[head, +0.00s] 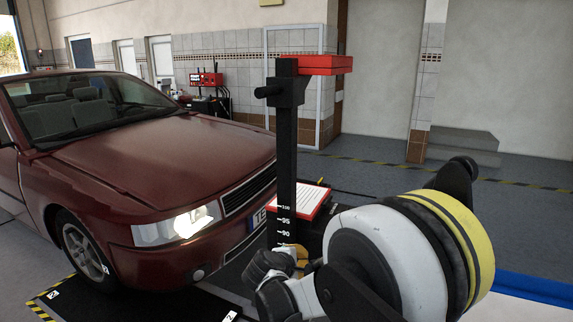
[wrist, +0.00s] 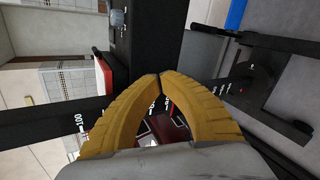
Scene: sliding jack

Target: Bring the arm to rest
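My gripper (wrist: 158,76) shows in the wrist view with its two yellow fingers bowed and their tips together. No held object shows between them; the space they enclose shows background with white marks and dark red. In the head view, my gripper is low in the middle, partly hidden by my arm, in front of or beside a black post (head: 287,160) with a white number scale. The scaled post also shows sideways at the left of the wrist view (wrist: 45,127). Whether the fingers touch the post cannot be told.
A dark red car (head: 150,165) stands at the left, its front near the post. A red box (head: 322,64) tops the post. A red-edged box with a white label (head: 305,205) sits behind the post. Open grey floor lies at the back right.

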